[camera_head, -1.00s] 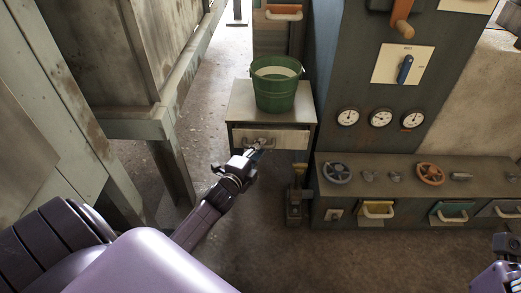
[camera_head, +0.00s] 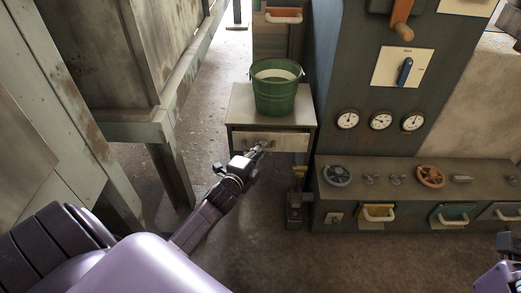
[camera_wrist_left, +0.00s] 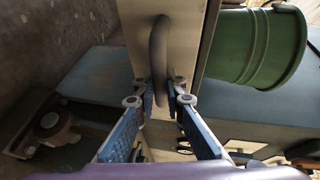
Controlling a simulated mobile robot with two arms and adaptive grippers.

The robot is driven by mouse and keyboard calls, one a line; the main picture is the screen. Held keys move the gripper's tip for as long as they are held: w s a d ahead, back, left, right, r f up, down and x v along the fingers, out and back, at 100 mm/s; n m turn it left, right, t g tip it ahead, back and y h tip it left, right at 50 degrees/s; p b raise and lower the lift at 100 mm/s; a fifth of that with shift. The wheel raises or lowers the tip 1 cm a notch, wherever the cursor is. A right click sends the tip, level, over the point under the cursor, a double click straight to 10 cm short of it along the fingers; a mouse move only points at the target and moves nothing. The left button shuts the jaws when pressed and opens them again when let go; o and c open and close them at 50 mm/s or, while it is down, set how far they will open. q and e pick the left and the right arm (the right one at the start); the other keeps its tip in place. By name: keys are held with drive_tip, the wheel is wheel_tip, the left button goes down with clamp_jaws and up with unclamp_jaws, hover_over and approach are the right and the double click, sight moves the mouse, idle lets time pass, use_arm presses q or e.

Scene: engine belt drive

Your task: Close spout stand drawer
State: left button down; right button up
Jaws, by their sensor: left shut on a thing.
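The spout stand (camera_head: 240,105) is a small pale metal cabinet in the middle of the head view. Its drawer (camera_head: 288,141) has a pale front with a handle, just below the top. In the wrist view the drawer front (camera_wrist_left: 188,30) stands on edge with its dark curved handle (camera_wrist_left: 158,50). My left gripper (camera_head: 261,147) is at the handle; its blue-padded fingers (camera_wrist_left: 161,98) are shut on the handle, which partly hides between them. I cannot tell how far out the drawer is. Part of my right arm (camera_head: 495,275) shows at the lower right; its jaws are unclear.
A green bucket (camera_head: 275,95) stands on the cabinet top and shows in the wrist view (camera_wrist_left: 255,45). Right of it is a panel with gauges (camera_head: 381,121) above a low bench (camera_head: 400,205) with valve wheels and bins. A wooden frame (camera_head: 165,130) stands left; floor in front is clear.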

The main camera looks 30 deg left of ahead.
use_arm(q)
drive_tip(key=shift+w+a, duration=0.8)
drive_tip(key=shift+w, duration=0.3)
drive_tip(key=c, duration=2.2)
unclamp_jaws()
drive_tip(key=shift+w, duration=0.1)
drive_tip(key=shift+c, duration=0.2)
drive_tip(key=shift+r, duration=0.1)
drive_tip(key=v, duration=1.2)
